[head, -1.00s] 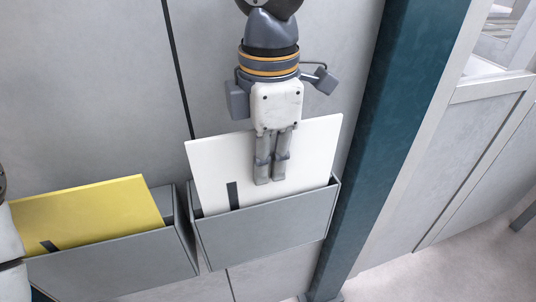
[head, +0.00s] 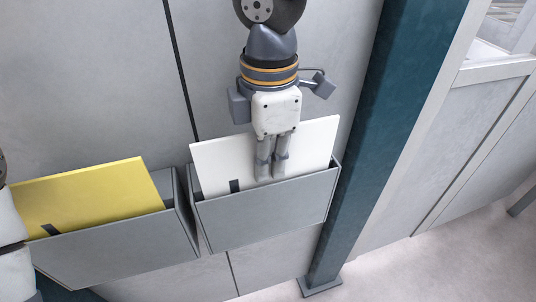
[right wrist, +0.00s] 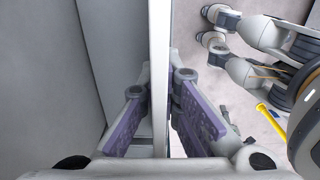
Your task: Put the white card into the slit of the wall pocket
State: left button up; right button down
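The white card (head: 220,165) stands in the right grey wall pocket (head: 268,212), its lower part hidden behind the pocket's front wall. A short dark mark on it shows just above the front rim. My right gripper (head: 271,176) points down from above, one finger on each side of the card. Its fingertips are close to the pocket's front rim. In the right wrist view, the card appears edge-on as a pale upright strip (right wrist: 159,60) between the two fingers (right wrist: 160,82), which close on it.
A second grey pocket (head: 115,255) on the left holds a yellow card (head: 90,195). A narrow gap separates the pockets. A dark teal post (head: 385,140) stands close to the right of the white card's pocket. Open floor (head: 440,265) lies at the lower right.

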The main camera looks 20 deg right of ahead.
jog(key=c, duration=1.7)
grip_release()
notch_tip(320, 180, up, 12)
jog(key=shift+r, duration=0.1)
